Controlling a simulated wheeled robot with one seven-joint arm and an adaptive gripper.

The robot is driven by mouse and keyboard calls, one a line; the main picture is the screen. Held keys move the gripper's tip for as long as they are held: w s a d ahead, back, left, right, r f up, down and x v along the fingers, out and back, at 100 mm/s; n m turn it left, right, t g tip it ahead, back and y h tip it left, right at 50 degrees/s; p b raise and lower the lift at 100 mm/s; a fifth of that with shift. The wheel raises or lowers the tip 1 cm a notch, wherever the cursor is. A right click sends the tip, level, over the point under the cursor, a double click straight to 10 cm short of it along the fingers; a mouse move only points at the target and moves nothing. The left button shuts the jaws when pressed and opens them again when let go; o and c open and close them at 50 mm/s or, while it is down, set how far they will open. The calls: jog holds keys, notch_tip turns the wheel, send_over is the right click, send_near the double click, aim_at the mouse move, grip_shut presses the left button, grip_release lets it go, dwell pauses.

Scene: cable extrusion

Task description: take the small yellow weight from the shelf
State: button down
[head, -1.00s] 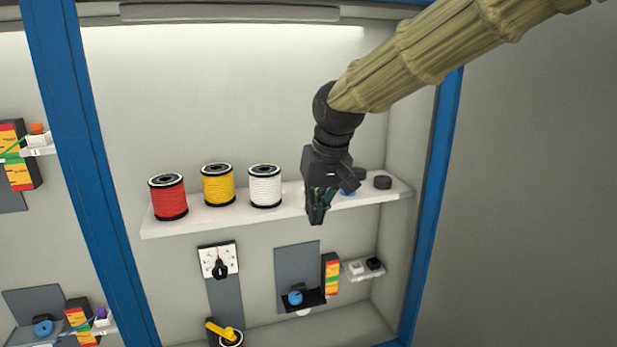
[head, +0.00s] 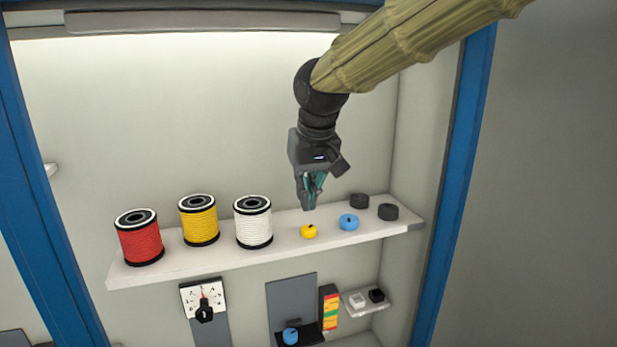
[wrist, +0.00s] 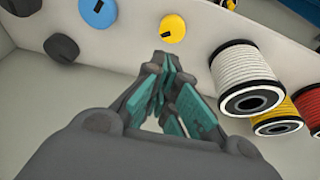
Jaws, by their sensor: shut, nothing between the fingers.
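The small yellow weight (head: 309,231) sits on the white shelf (head: 190,258), between the white spool and a blue weight. It also shows in the wrist view (wrist: 172,28), just beyond my fingertips. My gripper (head: 309,207) points down above and slightly behind the yellow weight in the head view, apart from it. Its teal-padded fingers are shut and empty; in the wrist view (wrist: 162,72) they come together at the tips.
A blue weight (head: 348,222) and two dark weights (head: 388,212) (head: 359,201) stand right of the yellow one. White (head: 253,222), yellow (head: 199,220) and red (head: 139,238) spools stand left. A dial (head: 204,299) and a small side shelf (head: 366,301) are below. Blue frame posts (head: 465,150) bound the cabinet.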

aim_at(302, 223)
jog(key=shift+p+x, duration=0.7)
jog(key=shift+x, duration=2)
jog(key=shift+s, duration=0.15)
